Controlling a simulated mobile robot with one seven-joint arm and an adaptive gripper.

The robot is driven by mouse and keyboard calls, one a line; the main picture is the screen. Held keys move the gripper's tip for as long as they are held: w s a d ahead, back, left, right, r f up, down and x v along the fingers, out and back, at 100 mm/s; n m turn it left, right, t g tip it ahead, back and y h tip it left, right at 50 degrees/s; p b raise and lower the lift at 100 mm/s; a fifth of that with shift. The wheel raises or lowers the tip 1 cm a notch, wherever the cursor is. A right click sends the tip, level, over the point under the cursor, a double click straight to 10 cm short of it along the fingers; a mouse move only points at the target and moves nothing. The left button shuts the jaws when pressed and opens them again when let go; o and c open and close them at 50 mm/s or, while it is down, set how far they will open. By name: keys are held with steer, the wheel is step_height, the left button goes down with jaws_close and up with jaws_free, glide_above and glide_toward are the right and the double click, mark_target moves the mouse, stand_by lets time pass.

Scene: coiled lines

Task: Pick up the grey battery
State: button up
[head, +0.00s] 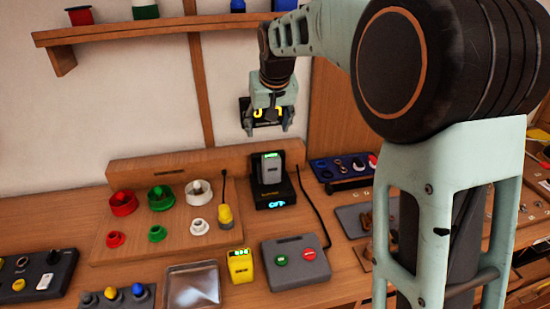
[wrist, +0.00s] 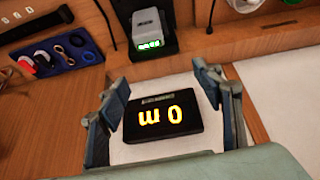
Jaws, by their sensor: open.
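The grey battery (head: 272,167) stands upright in a black charger (head: 270,196) on the bench, with a green light at its top. In the wrist view the battery (wrist: 148,27) shows at the top, beyond the fingers, with its green light towards me. My gripper (head: 266,128) is high above and behind the charger, close to the wall, with its fingers apart. In the wrist view my gripper (wrist: 165,95) is open, and nothing is held between its fingers. The battery is clear of the fingers.
A black display (wrist: 152,117) with orange characters is on the wall behind my gripper. A wooden panel with coloured knobs (head: 122,203) stands left of the charger. A yellow battery (head: 240,265) and a grey button box (head: 293,262) are in front. A blue tray (head: 343,168) lies right.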

steer(key=g, duration=0.1)
glide_toward(272, 159)
steer(key=x, duration=0.4)
steer(key=shift+d+f, duration=0.1)
steer(key=shift+f, duration=0.15)
steer(key=shift+p+x, duration=0.3)
steer(key=shift+x, duration=2.85)
steer(key=shift+c, duration=0.2)
steer(key=shift+r, duration=0.1)
steer(key=c, duration=1.5)
step_height(272, 159, up, 10)
steer(key=shift+r+p, duration=0.8)
steer(key=shift+r, duration=0.3)
